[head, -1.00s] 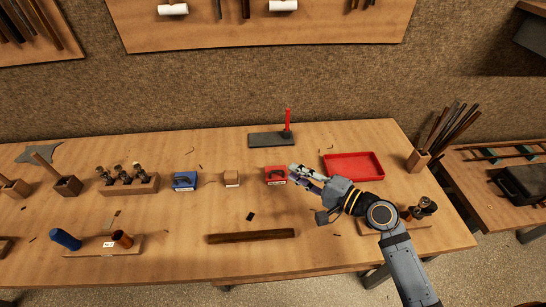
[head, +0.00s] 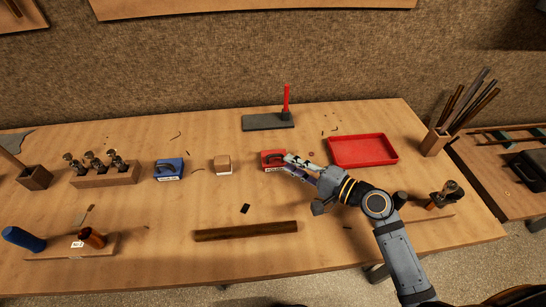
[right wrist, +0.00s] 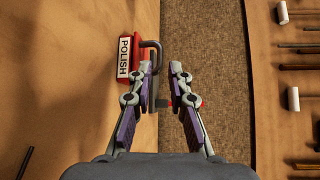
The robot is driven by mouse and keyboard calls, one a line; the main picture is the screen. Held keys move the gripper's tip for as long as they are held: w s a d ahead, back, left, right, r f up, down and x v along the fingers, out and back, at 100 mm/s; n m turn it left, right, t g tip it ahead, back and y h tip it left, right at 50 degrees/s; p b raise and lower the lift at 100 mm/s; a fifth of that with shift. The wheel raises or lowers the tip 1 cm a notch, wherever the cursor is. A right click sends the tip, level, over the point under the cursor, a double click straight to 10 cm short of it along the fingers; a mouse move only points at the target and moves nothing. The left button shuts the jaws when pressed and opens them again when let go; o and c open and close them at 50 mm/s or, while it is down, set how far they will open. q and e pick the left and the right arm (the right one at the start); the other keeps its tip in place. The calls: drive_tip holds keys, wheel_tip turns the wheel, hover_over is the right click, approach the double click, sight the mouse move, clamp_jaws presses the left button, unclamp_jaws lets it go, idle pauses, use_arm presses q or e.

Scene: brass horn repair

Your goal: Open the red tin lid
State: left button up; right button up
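The red tin (head: 270,160) stands on the workbench with its lid on and a dark handle on top. In the right wrist view the tin (right wrist: 112,72) shows its white POLISH label, and its dark handle (right wrist: 157,45) reaches toward the space ahead of my fingers. My right gripper (head: 288,162) is at the tin's right side. In the right wrist view the gripper (right wrist: 162,68) has its fingers apart with nothing clearly held; the left fingertip overlaps the handle's edge, and I cannot tell whether they touch. My left gripper is not in view.
A red tray (head: 362,150) lies right of the tin. A dark plate (head: 265,122) with a red upright rod (head: 286,99) is behind. A dark wooden bar (head: 246,231) lies in front.

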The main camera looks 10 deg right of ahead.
sight(273, 156)
drive_tip(key=x, duration=0.7)
drive_tip(key=shift+w+a+p, duration=0.1)
drive_tip(key=shift+a+p, duration=0.05)
drive_tip(key=shift+p, duration=0.2)
drive_tip(key=shift+c, duration=0.2)
clamp_jaws()
